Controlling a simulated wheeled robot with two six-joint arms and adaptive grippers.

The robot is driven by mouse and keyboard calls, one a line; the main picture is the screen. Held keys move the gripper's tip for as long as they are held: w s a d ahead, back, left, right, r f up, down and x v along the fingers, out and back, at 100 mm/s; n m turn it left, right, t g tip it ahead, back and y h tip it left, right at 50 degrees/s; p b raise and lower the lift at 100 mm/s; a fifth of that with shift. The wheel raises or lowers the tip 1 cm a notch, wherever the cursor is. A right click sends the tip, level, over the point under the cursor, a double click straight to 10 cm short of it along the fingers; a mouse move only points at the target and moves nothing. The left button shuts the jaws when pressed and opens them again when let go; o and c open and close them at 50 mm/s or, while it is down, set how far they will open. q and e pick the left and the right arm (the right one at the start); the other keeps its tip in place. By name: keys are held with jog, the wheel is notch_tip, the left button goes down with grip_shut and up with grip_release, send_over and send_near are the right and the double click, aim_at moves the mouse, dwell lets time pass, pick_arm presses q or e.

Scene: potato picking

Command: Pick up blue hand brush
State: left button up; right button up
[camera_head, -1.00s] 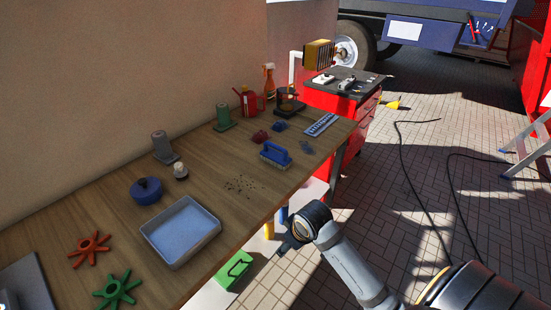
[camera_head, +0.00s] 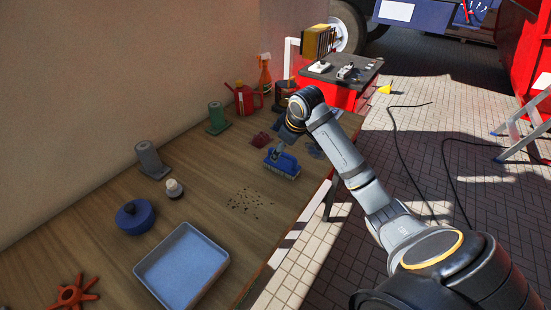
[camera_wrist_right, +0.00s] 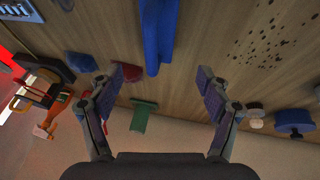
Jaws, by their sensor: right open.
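The blue hand brush (camera_head: 282,163) lies on the wooden workbench with its pale bristles down. In the right wrist view its blue handle (camera_wrist_right: 158,35) shows at the top centre, ahead of the fingers and roughly in line with the gap between them. My right gripper (camera_wrist_right: 163,92) is open and empty, its two fingers apart. In the head view the right gripper (camera_head: 279,146) is just above and behind the brush, partly hidden by its own wrist; I cannot tell whether it touches the brush. My left gripper is not in view.
Dark crumbs (camera_head: 248,202), a blue tray (camera_head: 138,272), a round blue container (camera_head: 134,216) and a small white-topped item (camera_head: 174,188) lie left of the brush. A red item (camera_head: 261,139), green roll holder (camera_head: 216,118) and red can (camera_head: 246,98) stand behind. The bench's right edge is close.

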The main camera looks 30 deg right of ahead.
aim_at(278, 162)
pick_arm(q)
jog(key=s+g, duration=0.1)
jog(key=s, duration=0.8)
pick_arm(e)
notch_tip(278, 162, down, 3)
jog(key=shift+w+f, duration=0.1)
jog(key=shift+w, duration=0.05)
jog(key=p+x, duration=0.1)
jog(key=x, duration=0.1)
jog(key=shift+w+d+f, duration=0.15)
jog(key=shift+w+f, duration=0.1)
jog(key=shift+w, duration=0.15)
jog(key=x, duration=0.3)
jog(key=shift+w+d+f+p, duration=0.15)
jog(key=shift+f+p, duration=0.2)
jog(key=shift+p, duration=0.05)
jog(key=shift+w+f, duration=0.1)
jog(key=shift+c, duration=1.4)
jog(key=c, duration=1)
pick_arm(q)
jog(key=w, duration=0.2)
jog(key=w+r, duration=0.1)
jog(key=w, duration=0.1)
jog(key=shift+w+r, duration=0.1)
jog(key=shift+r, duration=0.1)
pick_arm(e)
jog(key=shift+c, duration=0.3)
